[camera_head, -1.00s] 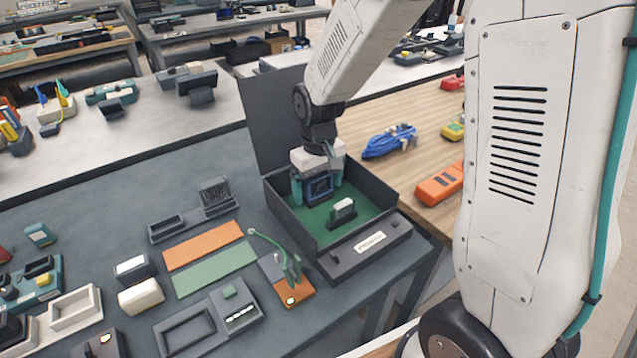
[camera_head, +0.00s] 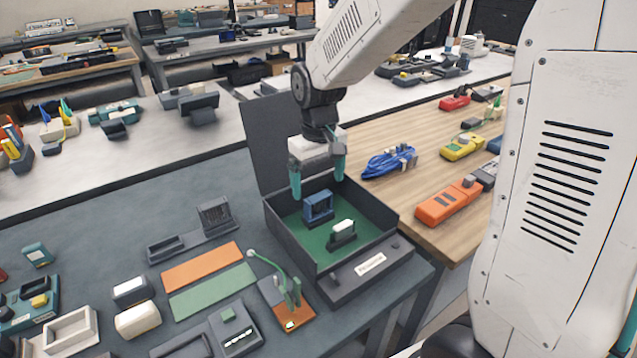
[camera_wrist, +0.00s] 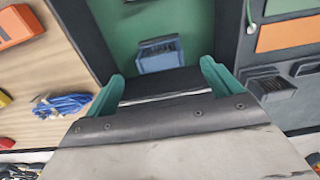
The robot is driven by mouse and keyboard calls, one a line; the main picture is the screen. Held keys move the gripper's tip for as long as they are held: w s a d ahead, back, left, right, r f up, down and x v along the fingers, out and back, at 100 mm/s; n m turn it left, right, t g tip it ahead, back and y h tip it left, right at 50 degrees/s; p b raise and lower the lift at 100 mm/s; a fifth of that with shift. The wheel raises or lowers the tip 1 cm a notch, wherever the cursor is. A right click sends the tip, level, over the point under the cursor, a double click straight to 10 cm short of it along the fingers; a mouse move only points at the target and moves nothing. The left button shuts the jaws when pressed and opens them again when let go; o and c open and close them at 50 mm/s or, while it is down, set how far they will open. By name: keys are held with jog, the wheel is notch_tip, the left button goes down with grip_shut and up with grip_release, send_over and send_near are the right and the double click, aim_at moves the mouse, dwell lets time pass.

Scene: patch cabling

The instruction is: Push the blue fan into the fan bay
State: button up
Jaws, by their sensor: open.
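The blue fan (camera_head: 318,206) stands upright inside the dark open box (camera_head: 356,250), on its green floor (camera_head: 295,222). In the wrist view the blue fan (camera_wrist: 159,54) shows ahead of the fingertips, apart from them. My gripper (camera_head: 318,182) is above the fan with its teal fingers spread to either side, open and empty. The wrist view also shows my gripper (camera_wrist: 163,75) open with nothing between the fingers. I cannot tell from these frames whether the fan sits in a bay.
A dark block with a white top (camera_head: 342,233) stands in the box near the fan. The raised lid (camera_head: 275,140) is behind. A blue cable bundle (camera_head: 389,162) and an orange meter (camera_head: 447,202) lie to the right. An orange pad (camera_head: 203,266) lies to the left.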

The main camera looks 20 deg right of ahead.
aim_at(318, 196)
jog(key=shift+r, duration=0.15)
jog(key=c, duration=0.5)
notch_tip(318, 196, up, 3)
jog(key=shift+w+r+n, duration=0.1)
jog(key=shift+n, duration=0.5)
jog(key=c, duration=1)
jog(key=shift+r, duration=0.3)
grip_shut()
jog(key=shift+f, duration=2.9)
